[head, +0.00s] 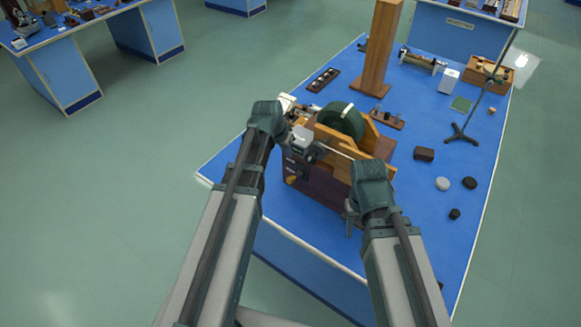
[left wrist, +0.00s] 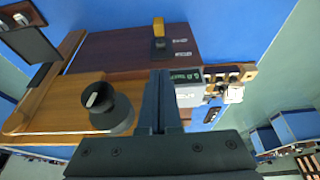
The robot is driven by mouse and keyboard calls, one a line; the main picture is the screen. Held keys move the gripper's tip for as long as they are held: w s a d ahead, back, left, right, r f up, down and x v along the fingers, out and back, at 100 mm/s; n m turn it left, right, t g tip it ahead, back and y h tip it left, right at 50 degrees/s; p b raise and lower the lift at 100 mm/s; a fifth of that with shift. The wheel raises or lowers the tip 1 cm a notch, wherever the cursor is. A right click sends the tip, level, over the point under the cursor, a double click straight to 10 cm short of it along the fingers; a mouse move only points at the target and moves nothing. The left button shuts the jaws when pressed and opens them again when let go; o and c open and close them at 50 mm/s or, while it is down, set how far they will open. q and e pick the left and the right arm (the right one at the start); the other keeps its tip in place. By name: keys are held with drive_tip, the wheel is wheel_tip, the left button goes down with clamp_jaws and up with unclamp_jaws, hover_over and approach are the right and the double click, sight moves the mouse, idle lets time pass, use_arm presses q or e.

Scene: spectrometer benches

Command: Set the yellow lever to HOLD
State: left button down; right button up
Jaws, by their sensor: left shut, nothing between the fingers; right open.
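The yellow lever (left wrist: 158,28) stands out from the dark brown box (left wrist: 120,48) in the left wrist view, on a small dark mount. In the head view a small yellow part (head: 291,180), probably the lever, shows low on the box's front. No HOLD marking is legible. My left gripper (head: 312,153) is shut and empty at the upper front of the apparatus; its fingers (left wrist: 165,85) show below the lever in the left wrist view, apart from it. My right gripper (head: 351,222) is open beside the box's right front, mostly hidden by its own wrist.
A black knob (left wrist: 105,107) sits on the wooden panel left of my left fingers. A small device with a dark display (left wrist: 188,77) lies to their right. A dark green wheel (head: 340,120) tops the apparatus.

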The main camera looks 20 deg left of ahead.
use_arm(q)
drive_tip(key=shift+w, duration=0.1)
idle(0.4)
drive_tip(key=b, duration=1)
hover_over(293, 176)
wheel_tip(293, 176, down, 10)
drive_tip(key=shift+r, duration=0.1)
drive_tip(key=shift+s+a+f+b, duration=0.1)
drive_tip(key=shift+s+f+b, duration=0.15)
drive_tip(key=shift+f+b, duration=0.35)
drive_tip(key=shift+s+a+f+b, duration=0.1)
drive_tip(key=shift+s+f+b, duration=0.15)
drive_tip(key=shift+f+b, duration=0.3)
drive_tip(key=shift+s+f+b, duration=0.25)
drive_tip(key=shift+f+b, duration=0.15)
drive_tip(key=shift+f, duration=0.05)
drive_tip(key=shift+s, duration=0.1)
